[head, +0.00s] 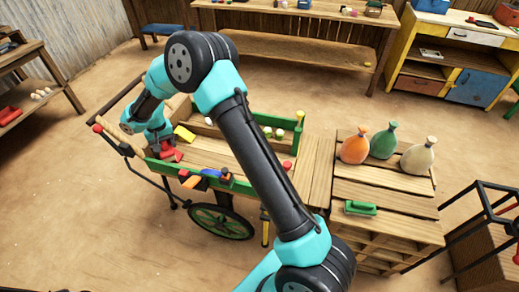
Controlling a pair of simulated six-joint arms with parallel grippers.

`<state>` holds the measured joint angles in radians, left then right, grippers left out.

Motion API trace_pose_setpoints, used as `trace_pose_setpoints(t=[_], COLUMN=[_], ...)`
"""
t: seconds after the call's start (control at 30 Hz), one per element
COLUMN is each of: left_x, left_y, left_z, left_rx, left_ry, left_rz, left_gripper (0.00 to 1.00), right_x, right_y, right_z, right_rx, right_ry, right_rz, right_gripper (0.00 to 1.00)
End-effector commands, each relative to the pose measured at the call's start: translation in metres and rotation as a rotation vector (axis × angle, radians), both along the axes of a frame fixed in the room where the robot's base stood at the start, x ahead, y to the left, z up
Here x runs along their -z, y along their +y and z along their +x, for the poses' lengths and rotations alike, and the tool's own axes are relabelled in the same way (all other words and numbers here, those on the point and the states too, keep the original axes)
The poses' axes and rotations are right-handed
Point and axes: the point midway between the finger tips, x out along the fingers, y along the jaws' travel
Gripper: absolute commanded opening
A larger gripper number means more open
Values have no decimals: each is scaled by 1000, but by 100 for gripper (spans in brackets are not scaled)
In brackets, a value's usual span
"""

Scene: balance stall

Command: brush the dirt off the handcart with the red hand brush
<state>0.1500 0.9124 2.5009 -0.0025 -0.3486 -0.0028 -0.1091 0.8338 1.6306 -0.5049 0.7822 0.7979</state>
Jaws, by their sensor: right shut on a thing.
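The handcart (222,184) is wooden with green edges and a spoked wheel, and stands left of centre in the head view. My right arm reaches over it from the lower right. My right gripper (164,143) is low at the cart's left end, shut on a red thing that looks like the red hand brush (170,154). The gripper and the cart's edge partly hide the brush, and I cannot tell whether it touches the cart. My arm covers part of the cart bed. I cannot make out dirt clearly. My left gripper is not in view.
A yellow block (184,133) and small white balls (267,131) are in the cart. Small coloured items line its front edge. A slatted crate stand (350,188) on the right holds orange, green and beige bags and a green brush (360,208).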

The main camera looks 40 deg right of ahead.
Motion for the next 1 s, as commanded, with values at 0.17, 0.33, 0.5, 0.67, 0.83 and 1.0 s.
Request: trace_pose_setpoints(t=[0.17,0.33,0.5,0.67,0.83,1.0], left_x=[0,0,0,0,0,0], left_y=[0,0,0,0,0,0], left_z=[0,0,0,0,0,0], left_rx=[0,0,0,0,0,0], left_ry=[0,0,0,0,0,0], left_rz=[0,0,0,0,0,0], left_gripper=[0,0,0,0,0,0], right_x=[18,50,86,118,152,179], right_y=[-36,-97,-165,-226,-288,-337], right_z=[-2,-11,-29,-55,-91,-128], right_rx=[68,185,320,446,578,694], right_ry=[3,4,3,3,4,3], right_rz=[-1,-4,-5,-5,-4,-1], right_gripper=[36,36,36,36,36,36])
